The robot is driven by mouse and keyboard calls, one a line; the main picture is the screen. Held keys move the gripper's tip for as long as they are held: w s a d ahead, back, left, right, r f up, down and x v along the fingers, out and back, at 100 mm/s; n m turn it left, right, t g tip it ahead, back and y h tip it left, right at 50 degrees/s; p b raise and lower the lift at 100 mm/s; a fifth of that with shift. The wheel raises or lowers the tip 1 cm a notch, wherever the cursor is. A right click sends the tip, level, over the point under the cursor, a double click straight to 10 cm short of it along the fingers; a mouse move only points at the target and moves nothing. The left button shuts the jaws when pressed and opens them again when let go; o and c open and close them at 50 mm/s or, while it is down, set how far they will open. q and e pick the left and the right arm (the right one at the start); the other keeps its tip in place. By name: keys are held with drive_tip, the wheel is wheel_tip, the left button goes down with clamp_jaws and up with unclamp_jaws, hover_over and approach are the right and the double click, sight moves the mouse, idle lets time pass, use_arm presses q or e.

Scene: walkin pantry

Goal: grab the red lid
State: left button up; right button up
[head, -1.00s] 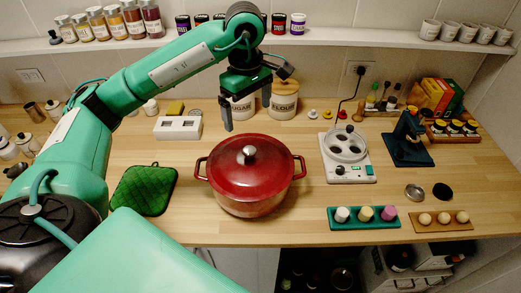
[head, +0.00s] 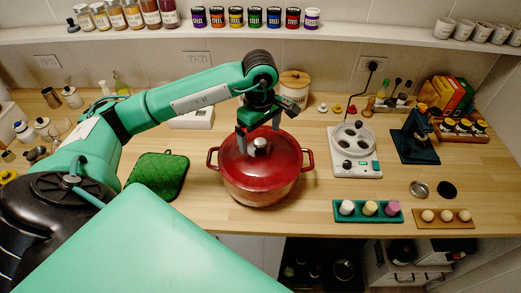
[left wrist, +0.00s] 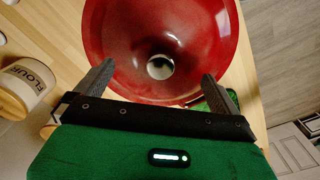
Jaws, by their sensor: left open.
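The red lid (head: 240,160) with a round silver knob (head: 261,146) sits on the red pot on the wooden counter. My left gripper (head: 259,138) is open above the lid, its fingers at either side of and slightly behind the knob in the head view. In the left wrist view the fingers (left wrist: 158,82) are spread apart, and the silver knob (left wrist: 160,67) shows beyond them, roughly centred between them. Nothing is held. The lid (left wrist: 205,35) fills the upper middle of that view. My right gripper is not in view.
A green quilted pad (head: 157,175) lies left of the pot. A white appliance (head: 355,150) stands to the right. A flour canister (head: 294,88) is behind; it also shows in the left wrist view (left wrist: 25,85). A shelf (head: 340,35) with jars runs above.

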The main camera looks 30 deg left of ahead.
sight(260, 142)
use_arm(q)
drive_tip(key=shift+f+p, duration=0.6)
drive_tip(key=shift+f, duration=1.1)
drive_tip(key=shift+c, duration=0.4)
drive_tip(key=shift+s+d+r, duration=0.1)
clamp_jaws()
